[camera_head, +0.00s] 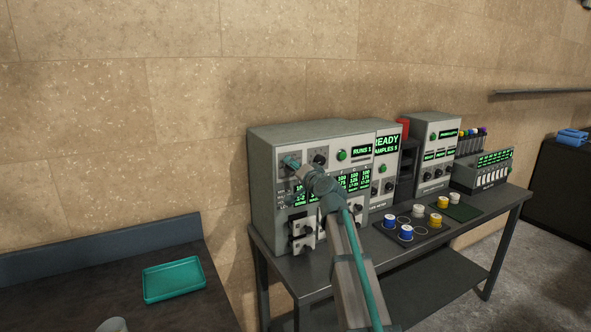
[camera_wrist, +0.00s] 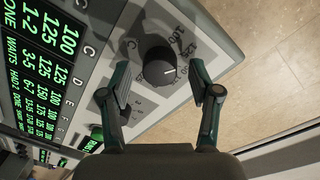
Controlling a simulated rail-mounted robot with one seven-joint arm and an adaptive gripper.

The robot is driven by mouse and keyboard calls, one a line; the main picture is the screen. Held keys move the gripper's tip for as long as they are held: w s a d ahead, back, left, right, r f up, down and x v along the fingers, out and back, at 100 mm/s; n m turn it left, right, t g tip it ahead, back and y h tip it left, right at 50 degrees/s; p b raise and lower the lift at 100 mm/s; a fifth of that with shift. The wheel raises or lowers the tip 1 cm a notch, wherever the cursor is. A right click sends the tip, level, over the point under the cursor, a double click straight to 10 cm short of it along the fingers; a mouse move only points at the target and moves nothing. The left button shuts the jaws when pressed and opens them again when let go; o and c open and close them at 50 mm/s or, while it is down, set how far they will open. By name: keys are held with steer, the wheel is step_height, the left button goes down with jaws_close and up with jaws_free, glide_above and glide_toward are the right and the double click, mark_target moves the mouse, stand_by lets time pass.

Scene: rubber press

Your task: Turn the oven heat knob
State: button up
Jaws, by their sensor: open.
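The grey machine (camera_head: 268,205) with green readouts stands at the left end of the bench. In the wrist view, a round dark knob (camera_wrist: 159,68) with a white pointer mark sits on a pale dial plate printed with numbers, close to the panel's edge. It looks like the heat knob, though its label is hard to read. My gripper (camera_wrist: 160,78) is open, with one finger on each side of the knob; I cannot tell whether either touches it. In the head view, my gripper (camera_head: 291,163) is at the panel's upper left and hides this knob.
Another dark knob (camera_head: 320,158) and a green button (camera_head: 341,155) are to the right on the panel. Clamps and levers (camera_head: 303,232) sit below. A tray of blue, white and yellow spools (camera_head: 437,232) lies on the bench. A teal tray (camera_head: 173,280) lies on the left table.

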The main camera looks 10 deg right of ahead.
steer(key=v, duration=1.2)
